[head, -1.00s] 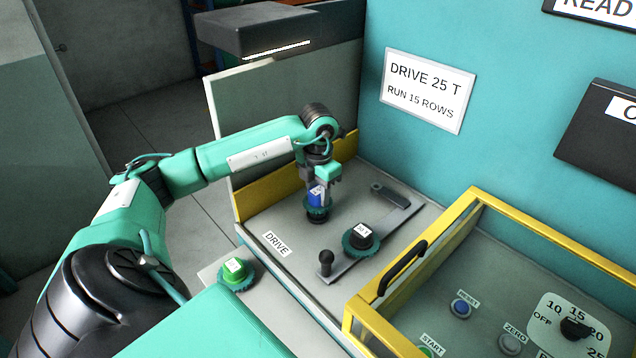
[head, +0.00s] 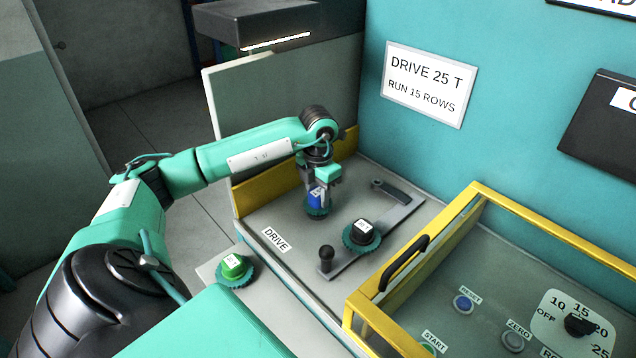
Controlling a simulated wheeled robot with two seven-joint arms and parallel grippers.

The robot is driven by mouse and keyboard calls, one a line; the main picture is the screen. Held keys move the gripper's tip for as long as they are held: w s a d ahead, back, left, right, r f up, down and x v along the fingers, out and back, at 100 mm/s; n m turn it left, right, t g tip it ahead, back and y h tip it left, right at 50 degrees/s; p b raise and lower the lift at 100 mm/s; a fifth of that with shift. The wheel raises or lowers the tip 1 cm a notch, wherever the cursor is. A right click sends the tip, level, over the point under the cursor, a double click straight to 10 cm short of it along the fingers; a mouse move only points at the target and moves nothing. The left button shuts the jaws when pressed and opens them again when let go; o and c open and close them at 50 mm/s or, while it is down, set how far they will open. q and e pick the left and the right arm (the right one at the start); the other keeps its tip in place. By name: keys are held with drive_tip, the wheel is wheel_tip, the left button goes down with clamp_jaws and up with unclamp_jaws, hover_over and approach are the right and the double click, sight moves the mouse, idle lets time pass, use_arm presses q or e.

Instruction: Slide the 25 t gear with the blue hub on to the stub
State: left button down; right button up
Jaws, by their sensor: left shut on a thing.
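My left gripper (head: 318,192) points down over the grey deck and is shut on the gear with the blue hub (head: 316,200). The gear's dark teal toothed rim shows just below the fingers. The stub is hidden under the gear, so I cannot tell how far the gear sits on it. A black-hubbed gear (head: 361,236) sits on the flat grey arm (head: 340,262) to the right, apart from the held gear. My right gripper is not in view.
A green-hubbed gear (head: 234,268) rests on the light ledge at the front left. The swing arm has a black knob (head: 326,257). A yellow-framed guard (head: 362,310) with a black handle stands at the right. A yellow panel (head: 262,192) edges the deck behind.

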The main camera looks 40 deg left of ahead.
sight(318, 191)
use_arm(q)
drive_tip(key=c, duration=0.9)
unclamp_jaws()
drive_tip(key=shift+o, duration=0.2)
drive_tip(key=shift+r, duration=0.55)
wheel_tip(318, 191, up, 13)
drive_tip(key=b, duration=0.1)
drive_tip(key=shift+b, duration=0.35)
drive_tip(key=shift+f, duration=0.15)
